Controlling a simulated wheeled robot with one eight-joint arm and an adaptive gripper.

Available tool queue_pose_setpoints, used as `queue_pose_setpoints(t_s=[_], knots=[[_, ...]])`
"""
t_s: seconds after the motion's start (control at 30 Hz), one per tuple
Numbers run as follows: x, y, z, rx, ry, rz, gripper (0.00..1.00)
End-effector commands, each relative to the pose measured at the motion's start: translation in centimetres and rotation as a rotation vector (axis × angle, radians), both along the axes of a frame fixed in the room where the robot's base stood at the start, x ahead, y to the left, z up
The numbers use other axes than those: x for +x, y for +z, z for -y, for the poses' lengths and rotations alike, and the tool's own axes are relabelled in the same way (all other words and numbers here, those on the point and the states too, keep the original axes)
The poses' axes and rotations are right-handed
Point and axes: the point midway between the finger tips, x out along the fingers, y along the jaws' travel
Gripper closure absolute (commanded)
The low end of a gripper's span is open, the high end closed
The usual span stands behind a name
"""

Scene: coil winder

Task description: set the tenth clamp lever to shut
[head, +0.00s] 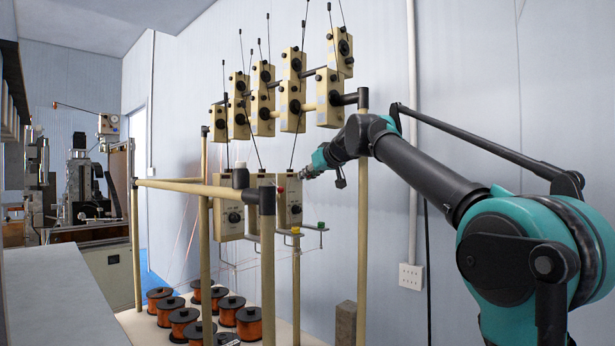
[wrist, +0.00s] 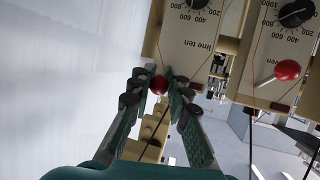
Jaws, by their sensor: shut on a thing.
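The tenth clamp lever's red ball knob (wrist: 159,84) is between the fingertips of my gripper (wrist: 157,90) in the wrist view, just by the cream tensioner box marked "line ten" (wrist: 187,45). My gripper is shut on this knob. The lever's shaft is hidden behind the knob and fingers, so its angle cannot be told. In the head view my gripper (head: 304,174) reaches from the right to the upper part of a cream box (head: 290,207) in the lower row.
A neighbouring lever with a red knob (wrist: 287,70) stands close to the right in the wrist view. Thin wires run past the boxes. A rack post (head: 362,220) stands close to my arm, and copper spools (head: 249,323) sit below. The wall is behind.

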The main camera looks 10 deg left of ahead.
Motion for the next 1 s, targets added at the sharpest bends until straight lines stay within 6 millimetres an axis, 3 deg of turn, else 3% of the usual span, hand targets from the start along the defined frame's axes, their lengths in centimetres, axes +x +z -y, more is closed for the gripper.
queue_pose_setpoints(t_s=[1.0], knots=[[-0.2,-2.8,0.5,0.409,-0.005,0.317,1.00]])
